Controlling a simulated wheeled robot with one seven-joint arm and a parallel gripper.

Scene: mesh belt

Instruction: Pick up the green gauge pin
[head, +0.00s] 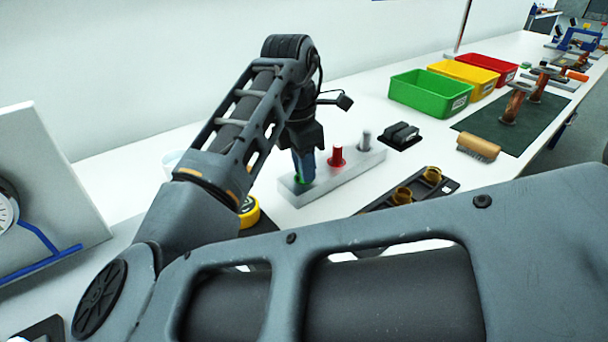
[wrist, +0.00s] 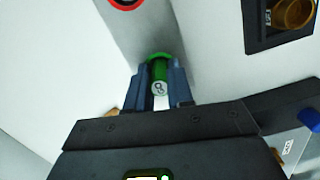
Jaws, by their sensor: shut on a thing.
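The green gauge pin (wrist: 159,72) stands between the two fingers of my gripper (wrist: 159,84) in the wrist view, with its marked top facing the camera. The fingers are shut on it from both sides. In the head view my gripper (head: 304,167) points down at the near left end of a pale block (head: 345,177). Only a bit of green shows there at the fingertips. The pin's lower end is hidden, so I cannot tell whether it is seated in the block.
A red pin (head: 337,157) and a grey pin (head: 366,141) stand in the same block, to the right. A dark tray with brass-coloured parts (head: 403,195) lies in front. Green (head: 430,98), yellow and red bins stand behind, right. A brush (head: 478,148) lies by a dark mat.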

